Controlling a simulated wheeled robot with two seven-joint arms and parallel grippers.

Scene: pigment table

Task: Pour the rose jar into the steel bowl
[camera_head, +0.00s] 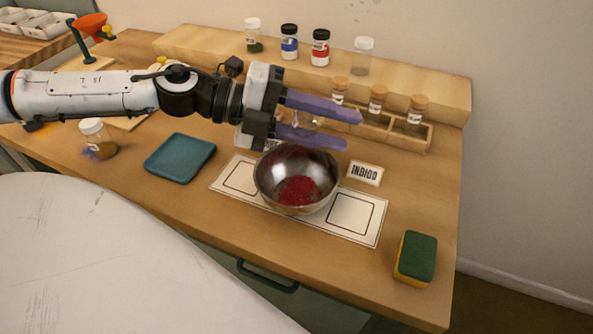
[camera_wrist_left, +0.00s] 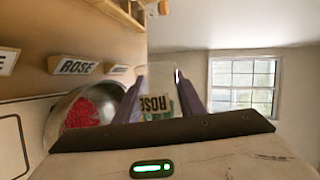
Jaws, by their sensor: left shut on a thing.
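The steel bowl (camera_head: 264,178) sits on the white mat with red powder (camera_head: 297,190) in its bottom; the bowl (camera_wrist_left: 58,113) and powder also show at left in the left wrist view. My left gripper (camera_head: 350,130) is above the bowl's far side, its purple fingers pointing right. It is shut on the rose jar (camera_head: 304,121), a clear jar mostly hidden by the fingers. In the left wrist view the jar (camera_wrist_left: 157,84) looks nearly clear, its ROSE label turned upside down. No falling powder can be made out. My right gripper is not in view.
A wooden rack (camera_head: 425,137) with corked vials and a label card (camera_head: 365,174) stand beyond the bowl. Several jars stand on the back shelf (camera_head: 200,42). A teal tray (camera_head: 180,158) and another jar (camera_head: 96,135) are left; a sponge (camera_head: 416,258) is at right.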

